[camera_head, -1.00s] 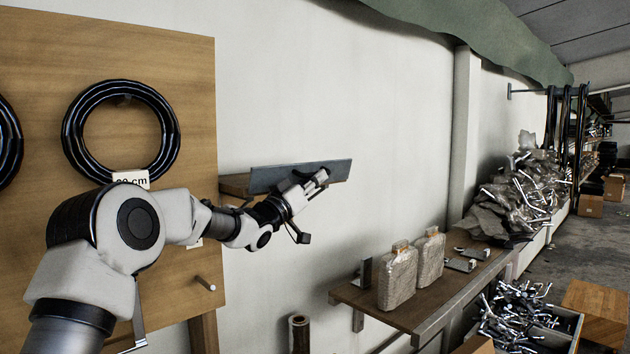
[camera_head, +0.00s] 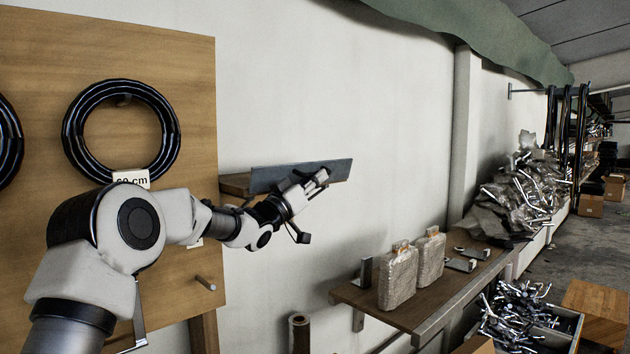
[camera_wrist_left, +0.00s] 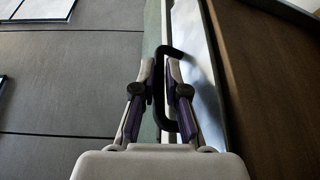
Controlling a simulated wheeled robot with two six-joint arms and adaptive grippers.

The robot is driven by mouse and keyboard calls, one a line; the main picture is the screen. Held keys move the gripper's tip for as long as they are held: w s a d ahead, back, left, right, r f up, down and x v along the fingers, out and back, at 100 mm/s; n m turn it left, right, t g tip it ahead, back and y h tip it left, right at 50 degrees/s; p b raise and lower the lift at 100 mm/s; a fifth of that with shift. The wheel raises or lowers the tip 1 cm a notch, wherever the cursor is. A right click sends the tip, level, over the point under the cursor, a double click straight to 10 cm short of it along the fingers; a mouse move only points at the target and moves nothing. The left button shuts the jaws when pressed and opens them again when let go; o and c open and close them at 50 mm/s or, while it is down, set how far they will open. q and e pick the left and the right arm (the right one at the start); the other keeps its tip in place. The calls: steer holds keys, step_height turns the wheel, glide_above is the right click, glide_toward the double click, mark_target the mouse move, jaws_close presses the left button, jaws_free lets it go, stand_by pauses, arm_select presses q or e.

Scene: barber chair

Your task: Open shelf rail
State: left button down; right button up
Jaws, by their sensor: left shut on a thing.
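The shelf rail (camera_head: 335,171) is a long grey metal strip along the front of a small wooden wall shelf (camera_head: 236,185) in the head view. My left gripper (camera_head: 318,180) is in front of the rail, and its arm comes in from the left. In the left wrist view a black curved handle (camera_wrist_left: 187,112) runs between the two fingers of my left gripper (camera_wrist_left: 161,75), which are shut on it. A pale metal strip (camera_wrist_left: 198,55) lies beside the handle. In the head view the gripper hides part of the rail and the handle cannot be made out. My right gripper is not in view.
A wooden board (camera_head: 190,85) with a black tube ring (camera_head: 69,135) is at the left. A lower wooden shelf (camera_head: 432,312) holds two wrapped blocks (camera_head: 397,280) and small brackets. A box of metal parts (camera_head: 515,318) is at lower right. The wall above the rail is bare.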

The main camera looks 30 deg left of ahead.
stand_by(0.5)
arm_select(q)
steer(key=c, duration=1.5)
jaws_free()
steer(key=shift+d+r, duration=0.1)
steer(key=shift+d, duration=0.05)
steer(key=v, duration=1.2)
